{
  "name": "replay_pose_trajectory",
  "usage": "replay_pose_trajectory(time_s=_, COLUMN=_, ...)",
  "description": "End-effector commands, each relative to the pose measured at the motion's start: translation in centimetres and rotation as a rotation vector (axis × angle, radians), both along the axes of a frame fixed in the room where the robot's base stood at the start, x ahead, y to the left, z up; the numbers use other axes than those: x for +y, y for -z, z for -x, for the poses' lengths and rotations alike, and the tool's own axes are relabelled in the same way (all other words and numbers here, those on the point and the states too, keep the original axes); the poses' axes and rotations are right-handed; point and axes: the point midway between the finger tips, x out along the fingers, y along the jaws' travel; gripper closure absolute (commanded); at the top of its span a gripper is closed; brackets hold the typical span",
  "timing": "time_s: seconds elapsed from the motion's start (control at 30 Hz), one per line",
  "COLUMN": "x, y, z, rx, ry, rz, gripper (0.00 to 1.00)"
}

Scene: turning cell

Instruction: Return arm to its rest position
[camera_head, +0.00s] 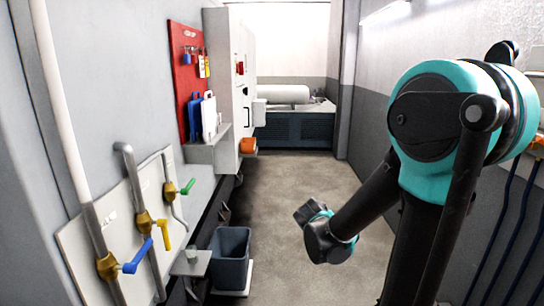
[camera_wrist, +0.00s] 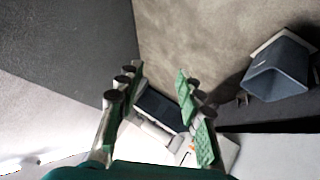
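My arm, black with teal joints, stands at the right of the head view and bends down to the left. Its lower end hangs over the open floor in the middle of that view; the gripper fingers cannot be made out there. In the wrist view my gripper (camera_wrist: 158,84) shows two fingers with green pads, spread apart. Nothing is held between them; the far dark machine (camera_wrist: 162,110) shows in the gap beyond.
Pipes with a blue lever (camera_head: 138,257), a yellow lever (camera_head: 164,233) and a green lever (camera_head: 187,187) line the left wall. A grey bin (camera_head: 231,258) stands below, also in the wrist view (camera_wrist: 277,75). A red board (camera_head: 184,75) hangs further back. The floor (camera_head: 290,185) is clear.

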Motion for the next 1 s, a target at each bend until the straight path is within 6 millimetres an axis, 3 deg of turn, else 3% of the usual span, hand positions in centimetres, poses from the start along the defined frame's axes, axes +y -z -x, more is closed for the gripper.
replay_pose_trajectory(time_s=0.03, x=-1.1, y=0.8, z=2.3, rx=0.048, ry=0.015, rz=-0.038, gripper=0.63)
replay_pose_trajectory(time_s=0.17, x=-2.0, y=2.9, z=7.7, rx=0.168, ry=0.019, rz=-0.149, gripper=0.63)
replay_pose_trajectory(time_s=0.3, x=-1.5, y=4.9, z=13.1, rx=0.269, ry=0.0, rz=-0.276, gripper=0.63)
replay_pose_trajectory(time_s=0.43, x=-0.4, y=6.1, z=16.6, rx=0.326, ry=-0.029, rz=-0.374, gripper=0.63)
replay_pose_trajectory(time_s=0.6, x=0.7, y=6.7, z=18.7, rx=0.354, ry=-0.057, rz=-0.443, gripper=0.63)
replay_pose_trajectory(time_s=1.0, x=1.0, y=6.8, z=19.0, rx=0.358, ry=-0.063, rz=-0.453, gripper=0.63)
